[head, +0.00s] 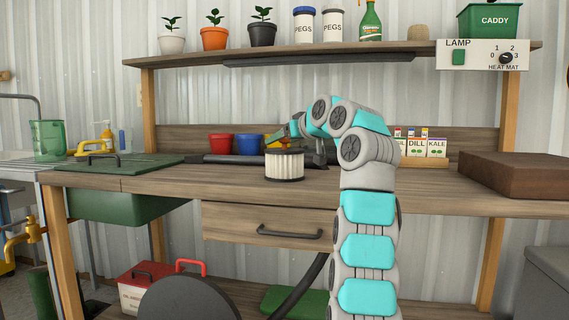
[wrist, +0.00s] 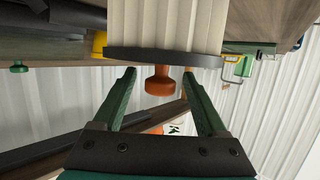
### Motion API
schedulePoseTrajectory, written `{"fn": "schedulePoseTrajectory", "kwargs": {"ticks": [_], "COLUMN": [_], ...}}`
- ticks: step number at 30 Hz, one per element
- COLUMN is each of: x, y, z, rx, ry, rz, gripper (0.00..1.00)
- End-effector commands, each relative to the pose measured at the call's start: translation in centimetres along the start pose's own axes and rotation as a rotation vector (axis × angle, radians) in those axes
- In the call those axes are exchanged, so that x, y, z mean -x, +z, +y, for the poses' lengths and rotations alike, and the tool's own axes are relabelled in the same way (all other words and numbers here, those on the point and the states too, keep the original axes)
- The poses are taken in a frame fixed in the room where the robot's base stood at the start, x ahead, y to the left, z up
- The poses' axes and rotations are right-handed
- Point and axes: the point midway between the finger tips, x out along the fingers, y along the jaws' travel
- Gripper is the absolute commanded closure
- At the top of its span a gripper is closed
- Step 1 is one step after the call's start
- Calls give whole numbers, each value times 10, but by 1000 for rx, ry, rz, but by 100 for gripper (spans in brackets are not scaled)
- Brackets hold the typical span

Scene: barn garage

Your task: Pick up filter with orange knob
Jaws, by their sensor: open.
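The filter (head: 285,167) stands upright on the workbench, a white pleated cylinder with a dark rim on top. In the wrist view the filter (wrist: 165,25) appears upside down, and its orange knob (wrist: 162,82) sticks out from the dark rim. My gripper (wrist: 160,75) is open, with one green finger on each side of the knob. Gaps show between the fingers and the knob, and the fingertips are close to the rim. In the head view my gripper (head: 288,137) is just above the filter, and the arm partly hides the space behind it.
Seed packets (head: 417,147) and a brown block (head: 522,173) are to the right. A shelf (head: 340,52) spans above the bench. The bench front (head: 225,185) left of the filter is clear.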

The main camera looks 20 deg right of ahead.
Motion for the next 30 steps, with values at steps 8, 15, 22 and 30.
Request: {"fn": "schedulePoseTrajectory", "kwargs": {"ticks": [8, 15, 22, 30], "x": [-23, -23, -23, -23], "y": [0, 0, 1, 1], "z": [0, 0, 0, 0], "rx": [0, 0, -1, -1], "ry": [1, 0, 0, 0], "rz": [0, 0, -1, -1], "gripper": [25, 39, 65, 95]}}
